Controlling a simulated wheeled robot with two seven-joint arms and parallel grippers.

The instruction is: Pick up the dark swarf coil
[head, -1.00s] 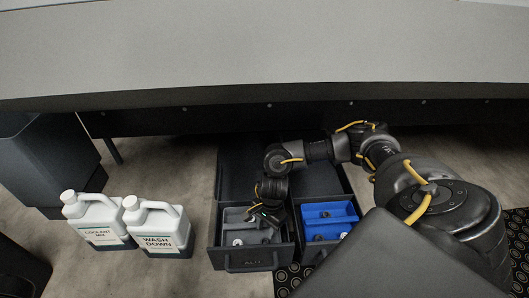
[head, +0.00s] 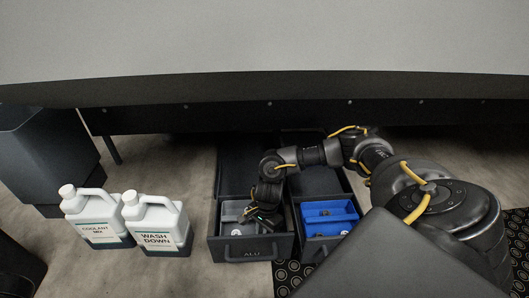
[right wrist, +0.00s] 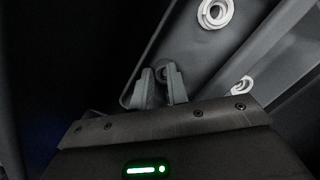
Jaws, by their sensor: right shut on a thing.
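My left gripper is not in view.
A second drawer with a blue insert (head: 328,216) stands open to the right. Two white jugs, COOLANT MIX (head: 94,221) and WASH DOWN (head: 156,226), stand on the floor to the left. The grey booth edge (head: 230,92) overhangs behind the drawers. Drawer walls close in around the gripper.

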